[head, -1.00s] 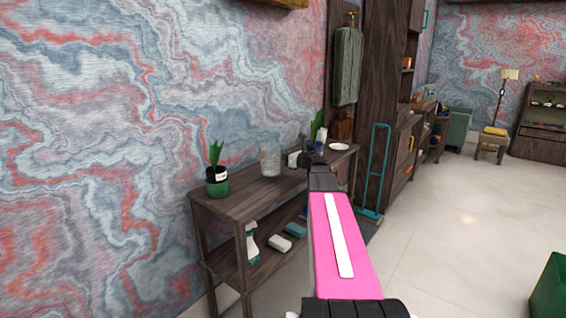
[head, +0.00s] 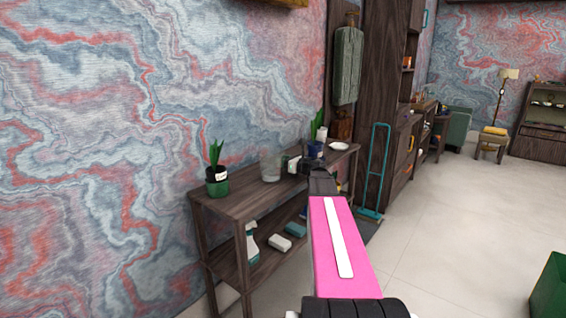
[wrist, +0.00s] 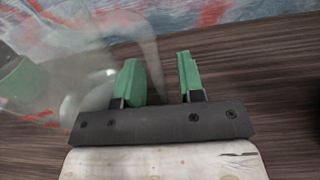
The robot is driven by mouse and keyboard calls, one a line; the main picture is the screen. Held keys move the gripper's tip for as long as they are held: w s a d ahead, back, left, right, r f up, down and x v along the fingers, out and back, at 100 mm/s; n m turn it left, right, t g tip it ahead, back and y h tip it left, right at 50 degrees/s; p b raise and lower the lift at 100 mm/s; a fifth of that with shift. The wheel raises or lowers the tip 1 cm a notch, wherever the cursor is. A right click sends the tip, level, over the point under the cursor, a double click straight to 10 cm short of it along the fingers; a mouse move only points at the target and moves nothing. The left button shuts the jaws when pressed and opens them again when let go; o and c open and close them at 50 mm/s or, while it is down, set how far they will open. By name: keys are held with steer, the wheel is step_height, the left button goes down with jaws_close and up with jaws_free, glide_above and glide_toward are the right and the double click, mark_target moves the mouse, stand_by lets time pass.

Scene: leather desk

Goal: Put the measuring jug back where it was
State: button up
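The measuring jug (head: 271,168) is clear and stands on the top of the dark wooden console table (head: 240,202), right of a green-potted plant. In the wrist view, the jug (wrist: 60,60) fills the left side, with red marks low on its wall. Its clear curved handle side reaches the green fingers of my gripper (wrist: 158,82). The fingers are apart, with a visible gap between them; the handle seems to pass by or between them. In the head view my gripper (head: 290,165) is just right of the jug, partly hidden by my arm.
The green-potted plant (head: 217,187) stands left of the jug. A blue-potted plant (head: 315,149) and a white dish (head: 339,146) are at the table's right end. The wall is close behind.

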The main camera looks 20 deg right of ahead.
steer(key=v, duration=1.2)
